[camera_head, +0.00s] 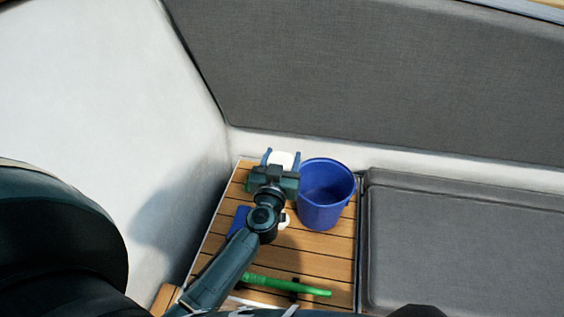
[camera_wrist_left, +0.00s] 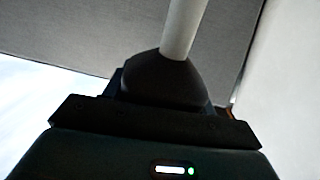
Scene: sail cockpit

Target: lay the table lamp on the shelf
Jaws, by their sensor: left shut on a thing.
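My left gripper (camera_head: 282,158) is shut on the table lamp, whose white part (camera_head: 283,159) shows between the two fingers in the head view. In the left wrist view the lamp appears as a dark rounded piece (camera_wrist_left: 162,78) with a pale post (camera_wrist_left: 183,28) rising from it, and the gripper is close against the dark piece. The slatted wooden surface (camera_head: 325,247), which looks like the shelf, lies under the gripper in the head view. I cannot tell whether the lamp touches it. My right gripper is not in view.
A blue bucket (camera_head: 325,197) stands just right of the gripper. A blue item (camera_head: 238,221) and a white item (camera_head: 285,221) are partly hidden by my arm. A green long-shaped thing (camera_head: 287,286) lies nearer. A grey cushion (camera_head: 460,245) is at right; a white wall (camera_head: 110,80) rises at left.

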